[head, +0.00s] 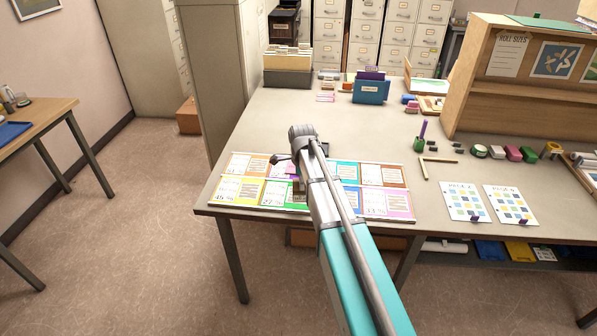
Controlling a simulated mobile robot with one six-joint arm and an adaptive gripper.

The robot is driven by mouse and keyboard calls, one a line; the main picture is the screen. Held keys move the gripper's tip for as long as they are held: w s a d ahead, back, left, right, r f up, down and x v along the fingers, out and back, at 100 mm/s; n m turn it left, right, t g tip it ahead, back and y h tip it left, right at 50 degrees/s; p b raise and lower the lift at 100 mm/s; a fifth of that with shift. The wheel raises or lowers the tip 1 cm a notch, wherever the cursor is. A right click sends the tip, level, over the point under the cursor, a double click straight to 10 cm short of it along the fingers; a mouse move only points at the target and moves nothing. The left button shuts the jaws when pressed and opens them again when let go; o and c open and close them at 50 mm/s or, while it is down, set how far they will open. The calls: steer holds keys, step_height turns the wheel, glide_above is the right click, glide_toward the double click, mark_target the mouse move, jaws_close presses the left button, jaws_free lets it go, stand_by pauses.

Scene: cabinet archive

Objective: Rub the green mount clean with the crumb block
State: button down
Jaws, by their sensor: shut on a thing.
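Several coloured mounts with printed cards lie in two rows on a board on the table. My gripper (285,161) points down over the middle of the board, mostly hidden behind my own wrist. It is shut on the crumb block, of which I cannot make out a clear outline. Whether the block touches a mount cannot be told from here.
More mounts (386,203) lie right of my arm. A wooden L-shaped piece (424,168) and two swatch sheets (465,201) lie further right. A blue file holder (370,91) and a card box (287,70) stand behind. A wooden shelf unit (520,88) stands at the back right. The table's middle is clear.

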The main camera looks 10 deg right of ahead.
steer(key=w+m, duration=0.1)
steer(key=w, duration=0.5)
steer(key=shift+w+a+f+b, duration=0.15)
steer(key=shift+w+f+b, duration=0.15)
steer(key=shift+w, duration=0.1)
steer(key=shift+f, duration=0.15)
steer(key=shift+f+b, duration=1.55)
steer(key=shift+b, duration=0.15)
steer(key=shift+f+b, duration=0.55)
steer(key=shift+f, duration=0.05)
steer(key=shift+r, duration=0.1)
step_height(320, 180, up, 4)
steer(key=p, duration=0.4)
stand_by(0.8)
